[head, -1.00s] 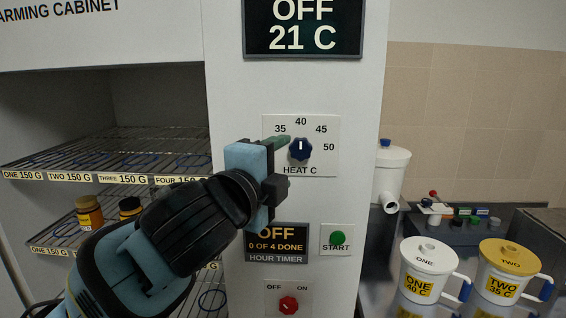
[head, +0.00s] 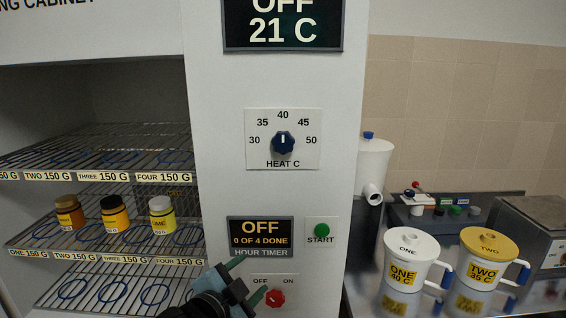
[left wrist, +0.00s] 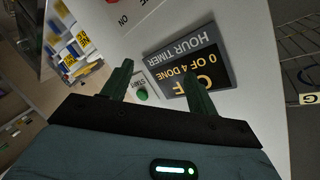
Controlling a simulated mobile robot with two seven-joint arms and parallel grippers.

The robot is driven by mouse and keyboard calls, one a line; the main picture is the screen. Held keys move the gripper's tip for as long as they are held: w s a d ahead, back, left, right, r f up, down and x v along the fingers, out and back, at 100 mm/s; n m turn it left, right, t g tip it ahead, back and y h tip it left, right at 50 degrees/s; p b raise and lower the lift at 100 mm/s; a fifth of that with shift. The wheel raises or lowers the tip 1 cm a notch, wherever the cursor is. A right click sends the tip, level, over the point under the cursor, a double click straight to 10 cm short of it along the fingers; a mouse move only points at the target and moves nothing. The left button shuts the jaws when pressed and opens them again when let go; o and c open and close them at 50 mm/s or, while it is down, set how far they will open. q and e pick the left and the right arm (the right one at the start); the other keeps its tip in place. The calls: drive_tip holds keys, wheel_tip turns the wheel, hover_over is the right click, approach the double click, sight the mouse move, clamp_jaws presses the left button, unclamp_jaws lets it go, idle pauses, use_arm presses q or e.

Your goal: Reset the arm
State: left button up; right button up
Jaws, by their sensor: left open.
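My left gripper (head: 249,279) is low in the head view, its two green fingers apart with nothing between them. It is just left of the red OFF/ON knob (head: 275,298) and below the hour timer display (head: 261,238). In the left wrist view the open fingers (left wrist: 157,82) show before the panel, with the green START button (left wrist: 142,94) and the timer display (left wrist: 188,68) beyond them. The blue heat knob (head: 283,143) has its white mark pointing up toward 40. My right gripper is not in view.
The heat display (head: 283,27) reads OFF, 21 C. At left, wire shelves (head: 110,183) hold several jars (head: 115,213). At right, a white mug ONE (head: 408,262) and yellow-lidded mug TWO (head: 487,262) stand on a shiny counter. The panel around the heat knob is clear.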

use_arm(q)
drive_tip(key=s+a+f+n+g+y, duration=0.1)
drive_tip(key=s+a+f+n, duration=0.1)
drive_tip(key=f, duration=0.4)
drive_tip(key=s+a+f+n, duration=0.1)
drive_tip(key=s+f+n, duration=0.15)
drive_tip(key=f, duration=0.45)
drive_tip(key=s+a+f+n+g+y, duration=0.1)
drive_tip(key=s+a+f, duration=0.4)
drive_tip(key=s+f, duration=0.6)
drive_tip(key=s+a+f+n+g+y, duration=0.2)
drive_tip(key=s+a+f+n, duration=0.3)
drive_tip(key=s+f, duration=0.6)
drive_tip(key=s+n, duration=0.1)
drive_tip(key=s, duration=0.2)
drive_tip(key=shift+a+y, duration=0.3)
drive_tip(key=shift+y, duration=0.1)
